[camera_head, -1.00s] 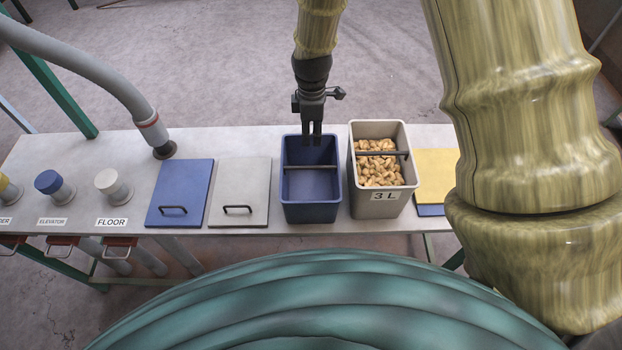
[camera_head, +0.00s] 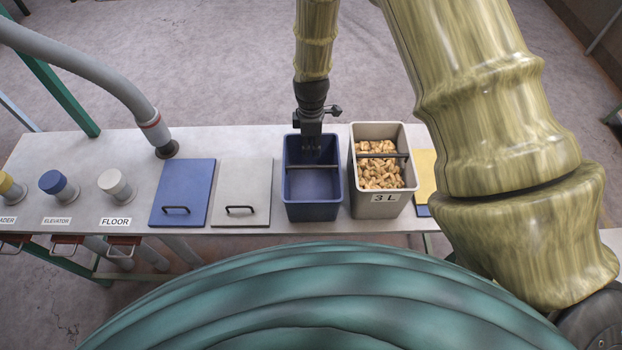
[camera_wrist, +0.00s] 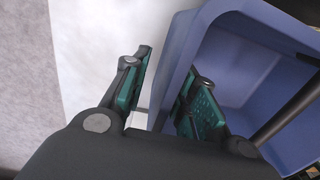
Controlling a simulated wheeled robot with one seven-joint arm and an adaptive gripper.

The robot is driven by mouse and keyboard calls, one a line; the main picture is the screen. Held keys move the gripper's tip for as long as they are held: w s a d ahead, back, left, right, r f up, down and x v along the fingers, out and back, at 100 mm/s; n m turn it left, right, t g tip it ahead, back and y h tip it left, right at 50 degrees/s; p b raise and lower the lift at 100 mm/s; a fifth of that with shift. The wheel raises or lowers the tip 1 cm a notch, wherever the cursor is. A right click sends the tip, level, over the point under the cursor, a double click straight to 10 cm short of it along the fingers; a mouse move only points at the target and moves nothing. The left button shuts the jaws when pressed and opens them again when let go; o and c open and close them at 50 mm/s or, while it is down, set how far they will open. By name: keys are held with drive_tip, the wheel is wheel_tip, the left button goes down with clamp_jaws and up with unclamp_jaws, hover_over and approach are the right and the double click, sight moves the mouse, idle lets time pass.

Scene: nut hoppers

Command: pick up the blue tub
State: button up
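The blue tub (camera_head: 312,211) stands upright on the bench, with a dark bar across its opening, and looks empty. My gripper (camera_head: 312,150) points down at the tub's far rim. The wrist view shows the tub (camera_wrist: 275,40) on the right. There my gripper (camera_wrist: 165,92) is open, with a gap between its green-padded fingers. One finger is outside the tub and the other is inside, with the wall between them. I cannot tell whether either pad touches the wall.
A grey tub of nuts (camera_head: 361,205) marked 3 L stands close to the right of the blue tub. A grey lid (camera_head: 243,180) and a blue lid (camera_head: 182,180) with handles lie to the left. A hose (camera_head: 120,87) ends on the bench further left.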

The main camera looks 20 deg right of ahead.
drive_tip(key=shift+w+f, duration=0.15)
clamp_jaws()
